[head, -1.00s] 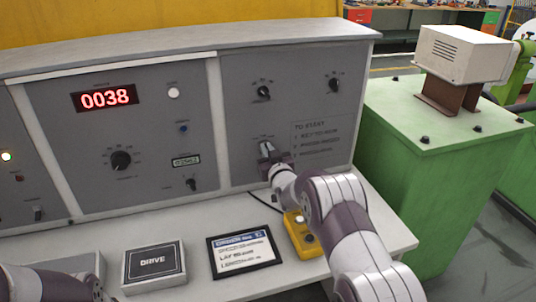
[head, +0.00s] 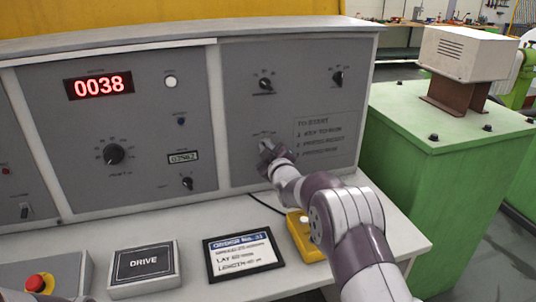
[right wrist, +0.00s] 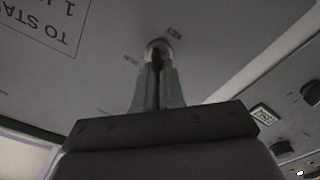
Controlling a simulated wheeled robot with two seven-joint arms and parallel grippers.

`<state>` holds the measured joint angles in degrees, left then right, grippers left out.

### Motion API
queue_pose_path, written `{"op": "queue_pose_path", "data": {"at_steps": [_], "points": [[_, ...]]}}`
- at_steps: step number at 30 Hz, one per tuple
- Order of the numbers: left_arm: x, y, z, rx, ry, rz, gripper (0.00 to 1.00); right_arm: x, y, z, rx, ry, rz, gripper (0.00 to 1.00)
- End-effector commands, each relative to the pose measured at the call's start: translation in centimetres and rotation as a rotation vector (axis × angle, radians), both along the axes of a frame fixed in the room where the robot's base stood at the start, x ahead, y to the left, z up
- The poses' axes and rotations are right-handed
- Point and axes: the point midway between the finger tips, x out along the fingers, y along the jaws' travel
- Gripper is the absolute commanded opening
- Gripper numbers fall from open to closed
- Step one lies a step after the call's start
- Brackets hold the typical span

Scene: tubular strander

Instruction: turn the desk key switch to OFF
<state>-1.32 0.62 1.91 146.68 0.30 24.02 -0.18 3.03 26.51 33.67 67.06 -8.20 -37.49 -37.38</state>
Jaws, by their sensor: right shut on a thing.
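The desk key switch (right wrist: 160,46) is on the grey upright panel, left of the printed "TO START" list. My right gripper (right wrist: 158,78) is shut on the key, which is mostly hidden between the fingers. In the head view my right gripper (head: 268,153) reaches the panel and covers most of the switch. The key's angle is hard to tell. My left gripper is out of view.
A yellow pendant (head: 302,236) lies on the desk beside my right arm. A framed order card (head: 243,256), a DRIVE box (head: 143,267) and a red stop button (head: 39,283) stand further left.

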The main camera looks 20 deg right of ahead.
Motion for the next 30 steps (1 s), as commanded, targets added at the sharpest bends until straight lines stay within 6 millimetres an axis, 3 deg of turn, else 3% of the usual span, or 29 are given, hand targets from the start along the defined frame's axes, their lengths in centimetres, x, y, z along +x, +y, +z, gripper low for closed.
{"op": "queue_pose_path", "data": {"at_steps": [17,18,20,30], "points": [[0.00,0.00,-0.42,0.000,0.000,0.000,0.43,0.04,0.01,0.30,-0.036,-0.007,0.000,0.00],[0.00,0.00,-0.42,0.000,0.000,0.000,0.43,0.04,0.01,0.30,-0.036,-0.007,0.000,0.15],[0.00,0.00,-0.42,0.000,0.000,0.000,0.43,0.04,0.02,0.29,-0.036,-0.007,0.000,0.34],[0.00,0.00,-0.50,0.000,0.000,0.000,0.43,-0.26,0.00,0.06,-0.035,-0.003,0.000,0.34]]}}
